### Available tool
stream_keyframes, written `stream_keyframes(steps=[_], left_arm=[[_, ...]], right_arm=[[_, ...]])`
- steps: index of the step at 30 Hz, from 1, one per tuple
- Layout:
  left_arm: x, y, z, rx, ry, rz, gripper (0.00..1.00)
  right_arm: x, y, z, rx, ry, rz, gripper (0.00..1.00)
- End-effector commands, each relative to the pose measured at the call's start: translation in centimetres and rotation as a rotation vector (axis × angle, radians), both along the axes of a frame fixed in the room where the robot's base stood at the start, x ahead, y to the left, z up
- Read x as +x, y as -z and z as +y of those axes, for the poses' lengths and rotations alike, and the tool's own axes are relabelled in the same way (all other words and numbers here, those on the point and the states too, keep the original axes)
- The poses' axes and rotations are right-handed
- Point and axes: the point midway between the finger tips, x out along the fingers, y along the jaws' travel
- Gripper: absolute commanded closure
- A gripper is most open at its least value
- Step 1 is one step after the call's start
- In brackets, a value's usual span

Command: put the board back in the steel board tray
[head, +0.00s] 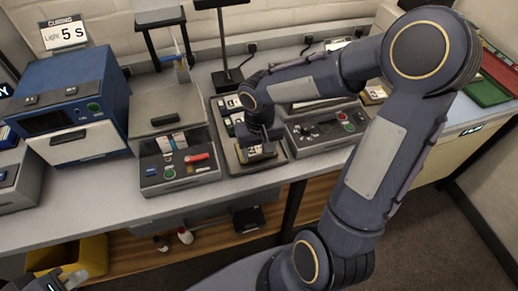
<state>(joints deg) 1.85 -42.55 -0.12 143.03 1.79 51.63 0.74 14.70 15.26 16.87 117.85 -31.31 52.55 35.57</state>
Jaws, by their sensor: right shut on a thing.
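My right gripper (258,141) points down over a grey steel tray (238,168) on the bench. It is shut on a small dark board with a pale yellowish edge (262,154), at the front part of the tray. The fingers cover much of the board. I cannot tell whether it rests on the tray floor or is held just above it. Other small green and white pieces (231,104) lie in the back part of the tray. My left gripper (60,283) shows only partly at the bottom left corner; its fingers are not clear.
A grey device with a red handle (197,157) stands close left of the tray. A control box with knobs (330,127) stands close right. A blue curing oven (70,95) is at the left. A black stand (227,78) rises behind the tray. The bench's front strip is clear.

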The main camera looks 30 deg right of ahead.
Motion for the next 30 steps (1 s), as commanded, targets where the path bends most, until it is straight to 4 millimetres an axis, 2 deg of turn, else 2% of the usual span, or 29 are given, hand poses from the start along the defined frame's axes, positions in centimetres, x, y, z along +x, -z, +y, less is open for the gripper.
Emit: stream_keyframes(steps=[7,8,12,20,24,26,30], left_arm=[[0.0,0.5,0.0,0.000,0.000,0.000,1.00],[0.0,0.4,0.0,0.000,0.000,0.000,1.00],[0.0,0.3,0.0,0.000,0.000,0.000,1.00],[0.0,0.2,0.0,0.000,0.000,0.000,1.00],[0.0,-0.1,0.0,0.000,0.000,0.000,1.00],[0.0,-0.1,0.0,0.000,0.000,0.000,1.00],[0.0,-0.2,0.0,0.000,0.000,0.000,1.00]], right_arm=[[0.0,0.5,0.0,0.000,0.000,-0.001,0.71],[0.0,0.3,0.0,0.000,0.000,-0.001,0.39],[0.0,0.2,0.0,0.000,0.000,-0.001,0.21],[0.0,0.2,0.0,0.000,0.000,-0.001,0.21],[0.1,-0.6,0.0,-0.001,0.001,-0.004,0.21],[0.2,-1.5,0.0,-0.002,0.001,-0.006,0.21],[0.2,-4.4,0.0,-0.001,0.002,-0.009,0.21]])
